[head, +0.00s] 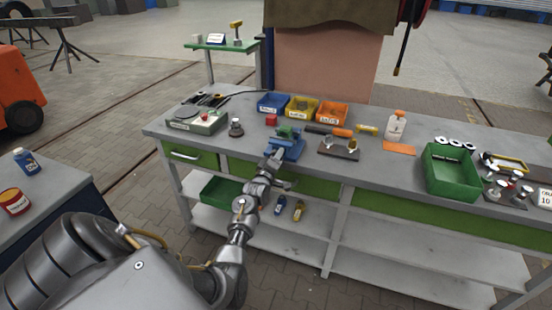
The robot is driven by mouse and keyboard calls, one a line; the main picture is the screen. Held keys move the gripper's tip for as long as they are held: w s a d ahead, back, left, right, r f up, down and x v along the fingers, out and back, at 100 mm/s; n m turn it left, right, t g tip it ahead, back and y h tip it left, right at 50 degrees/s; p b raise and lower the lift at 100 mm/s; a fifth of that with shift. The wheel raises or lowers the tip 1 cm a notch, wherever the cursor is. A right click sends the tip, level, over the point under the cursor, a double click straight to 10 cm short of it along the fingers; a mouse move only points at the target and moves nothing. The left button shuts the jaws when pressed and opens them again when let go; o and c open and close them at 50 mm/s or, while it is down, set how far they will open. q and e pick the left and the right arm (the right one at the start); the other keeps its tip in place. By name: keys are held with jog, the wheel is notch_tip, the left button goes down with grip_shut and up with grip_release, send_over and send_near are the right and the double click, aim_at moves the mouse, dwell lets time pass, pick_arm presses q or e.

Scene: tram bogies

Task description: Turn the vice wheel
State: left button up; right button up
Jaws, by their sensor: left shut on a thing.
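The blue vice (291,146) stands near the front edge of the workbench, with a small green block at its top. My left gripper (275,157) reaches up from below to the front of the vice, where its wheel is. The gripper is shut on the vice wheel; the fingers and wrist hide most of the wheel, so its angle cannot be told. My right gripper is not in view.
The grey workbench top (225,149) holds blue, yellow and orange bins (332,113) behind the vice. A red block (271,120) and a dark round-based item (236,128) stand left of it. A tool holder (339,150) stands close right. A green crate (452,174) is farther right.

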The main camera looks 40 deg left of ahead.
pick_arm(q)
jog(key=n+p, duration=0.1)
jog(key=n, duration=0.3)
jog(key=shift+r+n, duration=0.1)
jog(key=shift+n, duration=0.2)
jog(key=n+p, duration=0.1)
jog(key=n, duration=0.2)
jog(key=shift+r+n+p, duration=0.1)
jog(key=shift+n+p, duration=0.2)
jog(key=n+p, duration=0.1)
jog(key=n, duration=0.2)
jog(key=shift+r+n, duration=0.1)
jog(key=shift+n, duration=0.2)
jog(key=n+p, duration=0.2)
jog(key=n, duration=0.2)
jog(key=shift+r+n, duration=0.1)
jog(key=shift+n, duration=0.2)
jog(key=n+p, duration=0.1)
jog(key=n, duration=0.2)
jog(key=shift+a+n+p, duration=0.1)
jog(key=shift+n+p, duration=0.2)
jog(key=n+p, duration=0.1)
jog(key=n, duration=0.3)
jog(key=shift+s+a+n+p, duration=0.1)
jog(key=shift+a+n+p, duration=0.05)
jog(key=shift+n+p, duration=0.2)
jog(key=n+p, duration=0.1)
jog(key=n, duration=0.2)
jog(key=shift+n+p, duration=0.5)
jog(key=shift+n, duration=1.15)
